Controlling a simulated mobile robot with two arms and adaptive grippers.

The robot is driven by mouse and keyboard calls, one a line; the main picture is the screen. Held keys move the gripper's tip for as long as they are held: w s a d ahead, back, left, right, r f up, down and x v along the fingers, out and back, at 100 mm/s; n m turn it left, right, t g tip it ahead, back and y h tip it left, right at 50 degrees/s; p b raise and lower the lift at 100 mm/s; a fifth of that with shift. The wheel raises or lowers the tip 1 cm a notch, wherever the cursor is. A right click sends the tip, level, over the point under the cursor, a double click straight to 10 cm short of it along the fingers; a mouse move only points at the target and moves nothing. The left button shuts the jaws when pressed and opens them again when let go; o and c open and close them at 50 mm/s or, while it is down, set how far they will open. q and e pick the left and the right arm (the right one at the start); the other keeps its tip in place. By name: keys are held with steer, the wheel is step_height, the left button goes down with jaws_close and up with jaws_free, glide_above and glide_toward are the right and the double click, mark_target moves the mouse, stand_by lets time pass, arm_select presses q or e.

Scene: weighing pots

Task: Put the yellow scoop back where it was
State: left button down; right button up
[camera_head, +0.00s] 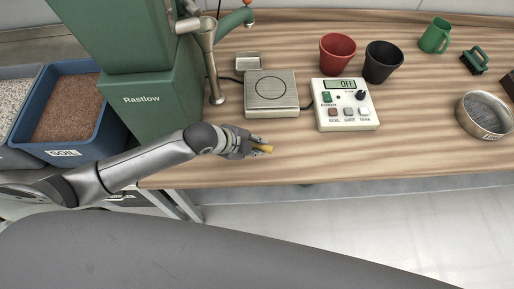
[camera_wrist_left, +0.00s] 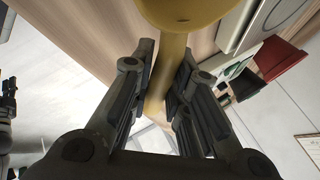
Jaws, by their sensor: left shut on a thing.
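My left gripper (camera_head: 250,149) is over the front part of the wooden table, just in front of the metal weighing plate. In the left wrist view the fingers of the left gripper (camera_wrist_left: 165,95) close on the scoop's handle from both sides. The scoop's wider end (camera_wrist_left: 185,12) shows at the top of that view. I cannot tell whether the scoop touches the table.
The weighing plate (camera_head: 271,89) and the control box (camera_head: 345,112) stand behind the gripper. A red pot (camera_head: 337,52), a black pot (camera_head: 382,62) and a green mug (camera_head: 434,36) are farther back. The soil bin (camera_head: 66,132) is at the left.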

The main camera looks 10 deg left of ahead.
arm_select(q)
steer(key=shift+w+d+f, duration=0.1)
steer(key=shift+d+f, duration=0.1)
steer(key=shift+w+d+f, duration=0.1)
steer(key=shift+f, duration=1.7)
steer(key=shift+f, duration=0.15)
steer(key=c, duration=1.4)
jaws_free()
steer(key=v, duration=1.2)
